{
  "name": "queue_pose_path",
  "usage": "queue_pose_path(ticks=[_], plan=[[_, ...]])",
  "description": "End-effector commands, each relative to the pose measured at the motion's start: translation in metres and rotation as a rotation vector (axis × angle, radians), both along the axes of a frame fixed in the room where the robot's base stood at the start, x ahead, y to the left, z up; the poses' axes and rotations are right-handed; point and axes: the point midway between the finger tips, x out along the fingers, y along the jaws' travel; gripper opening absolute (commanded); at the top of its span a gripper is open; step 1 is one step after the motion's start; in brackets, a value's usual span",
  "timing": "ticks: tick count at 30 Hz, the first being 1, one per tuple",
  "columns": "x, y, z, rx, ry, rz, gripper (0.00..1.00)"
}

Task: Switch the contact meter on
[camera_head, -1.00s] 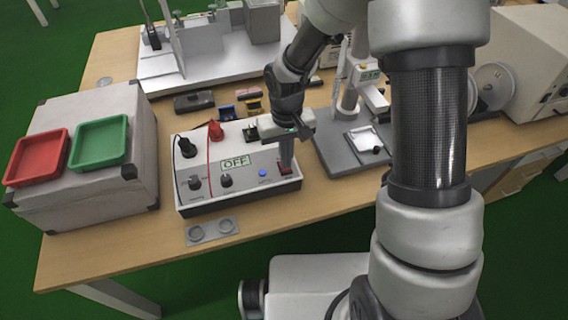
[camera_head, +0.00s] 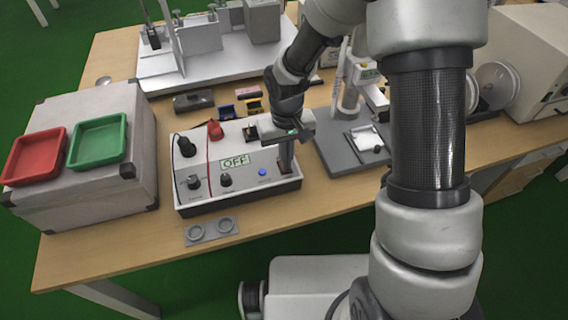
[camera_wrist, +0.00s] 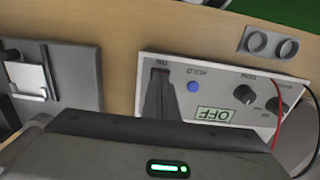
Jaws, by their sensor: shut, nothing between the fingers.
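The contact meter (camera_head: 240,190) is a white box with a dark base on the wooden table. Its display (camera_head: 236,162) reads OFF. A blue button (camera_head: 262,172) and two black knobs sit on its front panel; the blue button also shows in the wrist view (camera_wrist: 194,87). My gripper (camera_head: 285,167) is shut and empty, pointing down at the right end of the panel. In the wrist view its fingers (camera_wrist: 157,80) are at the switch (camera_wrist: 160,72) under the label ON and partly cover it. I cannot tell whether they touch it.
A grey box (camera_head: 90,190) with a red tray (camera_head: 33,155) and a green tray (camera_head: 97,142) stands at left. A grey stand base (camera_head: 350,155) is close at right. A grey two-hole plate (camera_head: 211,231) lies in front. Red and black leads rise from the meter.

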Motion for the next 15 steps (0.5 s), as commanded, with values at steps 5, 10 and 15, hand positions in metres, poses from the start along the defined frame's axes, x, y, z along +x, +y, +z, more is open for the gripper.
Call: queue_pose_path(ticks=[5,10,15], plan=[[0.0,0.0,-0.0035,0.0,0.0,0.0,0.0],[0.0,0.0,-0.0061,0.0,0.0,0.0,0.0],[-0.0001,0.0,-0.0054,0.0,0.0,0.0,0.0]])
